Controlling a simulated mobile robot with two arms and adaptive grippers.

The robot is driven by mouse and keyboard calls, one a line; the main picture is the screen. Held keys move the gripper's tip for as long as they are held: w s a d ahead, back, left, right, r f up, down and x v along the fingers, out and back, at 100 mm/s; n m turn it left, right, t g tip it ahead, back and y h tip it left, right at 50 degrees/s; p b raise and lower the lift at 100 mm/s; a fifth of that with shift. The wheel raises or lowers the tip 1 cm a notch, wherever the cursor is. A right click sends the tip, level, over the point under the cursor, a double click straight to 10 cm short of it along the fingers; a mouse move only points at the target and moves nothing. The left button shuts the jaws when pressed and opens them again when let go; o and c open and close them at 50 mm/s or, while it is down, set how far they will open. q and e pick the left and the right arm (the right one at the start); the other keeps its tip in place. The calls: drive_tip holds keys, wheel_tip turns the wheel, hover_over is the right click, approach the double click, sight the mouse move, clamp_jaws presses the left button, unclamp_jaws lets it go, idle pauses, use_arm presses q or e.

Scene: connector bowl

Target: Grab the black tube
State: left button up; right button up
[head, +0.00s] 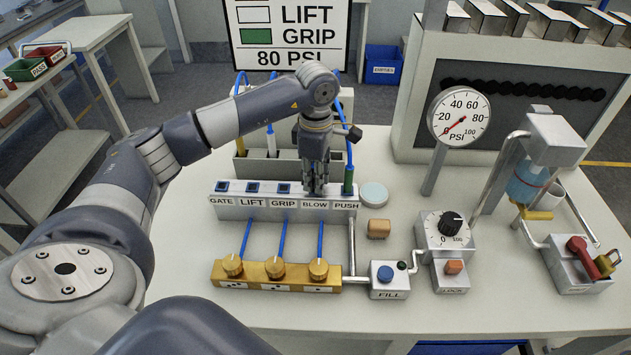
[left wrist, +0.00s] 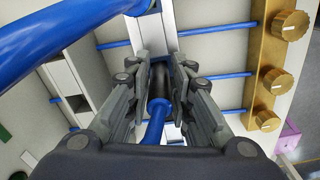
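The black tube (left wrist: 160,82) shows between the fingers in the left wrist view, with a blue hose (left wrist: 155,125) running from its near end. My left gripper (head: 316,188) points down at the BLOW place of the labelled grey block (head: 235,212). In the left wrist view its fingers (left wrist: 156,55) lie close on both sides of the tube. I cannot tell whether the pads touch it. In the head view the gripper hides the black tube. My right gripper is not in view.
A green tube (head: 348,180) stands close to the right, at PUSH. Behind is a grey rack (head: 270,168) with yellow and white tubes on blue hoses. A gold block (head: 277,285) with knobs lies in front. A gauge (head: 459,116) stands at the right.

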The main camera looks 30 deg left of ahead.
use_arm(q)
clamp_jaws()
drive_tip(key=shift+r, duration=0.15)
